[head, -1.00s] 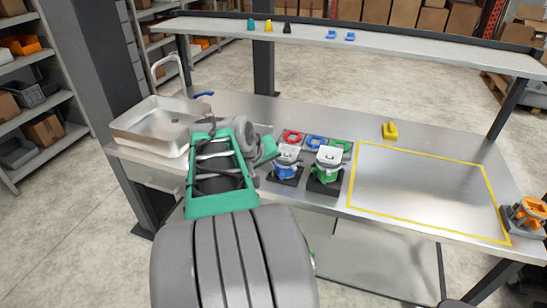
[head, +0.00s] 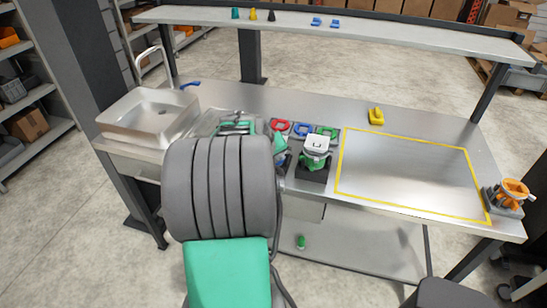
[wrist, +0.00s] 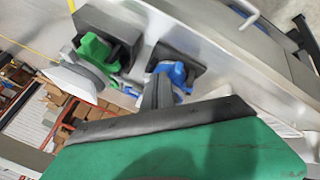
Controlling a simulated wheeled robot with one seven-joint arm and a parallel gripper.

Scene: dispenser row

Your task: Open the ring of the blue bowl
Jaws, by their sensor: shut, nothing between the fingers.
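The blue bowl (wrist: 174,74) sits in a dark block-shaped holder in the wrist view, just beyond my gripper's fingertips. My gripper (wrist: 159,88) shows there as dark fingers held together in front of the blue bowl. They overlap part of it, and I cannot tell whether they touch it.
Red (head: 280,126), blue (head: 302,129) and green (head: 327,133) ring-shaped pieces lie behind the bowls. A sink (head: 148,115) is at left. A yellow piece (head: 376,116) and an orange device (head: 510,194) are at right. The yellow-outlined area (head: 405,175) is clear.

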